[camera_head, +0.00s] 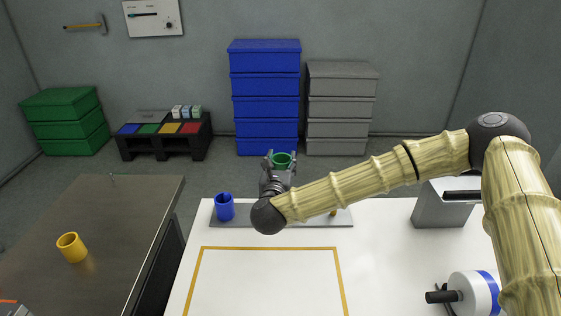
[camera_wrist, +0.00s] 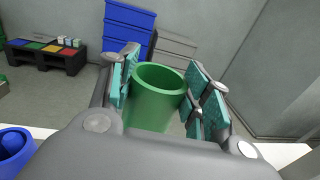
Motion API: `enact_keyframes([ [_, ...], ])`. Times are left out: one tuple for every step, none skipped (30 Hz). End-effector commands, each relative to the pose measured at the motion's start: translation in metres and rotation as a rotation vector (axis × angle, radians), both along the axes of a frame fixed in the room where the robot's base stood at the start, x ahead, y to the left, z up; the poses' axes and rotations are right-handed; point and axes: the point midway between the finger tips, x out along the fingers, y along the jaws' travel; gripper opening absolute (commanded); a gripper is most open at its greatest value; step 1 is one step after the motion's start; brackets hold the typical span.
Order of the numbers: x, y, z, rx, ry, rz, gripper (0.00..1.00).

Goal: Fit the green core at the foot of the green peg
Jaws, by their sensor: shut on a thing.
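My gripper (camera_head: 281,160) is shut on the green core (camera_head: 283,158), a hollow green cylinder, held upright above the far edge of the white table. In the wrist view the green core (camera_wrist: 155,97) sits between the teal pads of my gripper (camera_wrist: 160,92), its open top showing. The grey base plate (camera_head: 238,223) lies on the table below my arm. A blue core (camera_head: 224,208) stands at its left end; the wrist view shows a blue peg tip inside the blue core (camera_wrist: 12,150). I cannot see the green peg; my arm and gripper cover the plate's middle.
A small yellow piece (camera_head: 333,212) shows on the plate behind my arm. A yellow core (camera_head: 71,247) stands on the dark table (camera_head: 125,210) at left. A grey box (camera_head: 440,208) and a white-and-blue roll (camera_head: 474,297) are at right. The yellow-outlined table area (camera_head: 265,285) is clear.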

Motion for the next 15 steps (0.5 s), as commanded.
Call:
enact_keyframes([
  [0.000,0.000,-0.003,0.000,0.000,0.000,0.27],
  [0.000,0.000,-0.004,0.000,0.000,0.000,0.27],
  [0.000,0.000,-0.006,0.000,0.000,0.000,0.27],
  [0.000,0.000,-0.008,-0.001,0.000,0.000,0.27],
  [0.000,0.000,-0.009,-0.001,0.000,0.000,0.27],
  [0.000,0.000,-0.011,-0.001,0.000,0.000,0.27],
  [0.000,0.000,-0.012,-0.001,0.000,0.000,0.27],
  [0.000,0.000,-0.014,-0.001,0.001,0.000,0.27],
  [0.000,0.000,-0.015,-0.001,0.001,0.000,0.27],
  [0.000,0.000,-0.017,-0.001,0.001,0.000,0.27],
  [0.000,0.000,-0.018,-0.001,0.001,0.000,0.27],
  [0.000,0.000,-0.020,-0.001,0.001,0.001,0.27],
  [0.000,0.000,-0.021,-0.001,0.001,0.001,0.27],
  [0.000,0.000,-0.023,-0.001,0.001,0.001,0.27],
  [0.000,0.000,-0.024,-0.001,0.001,0.001,0.27],
])
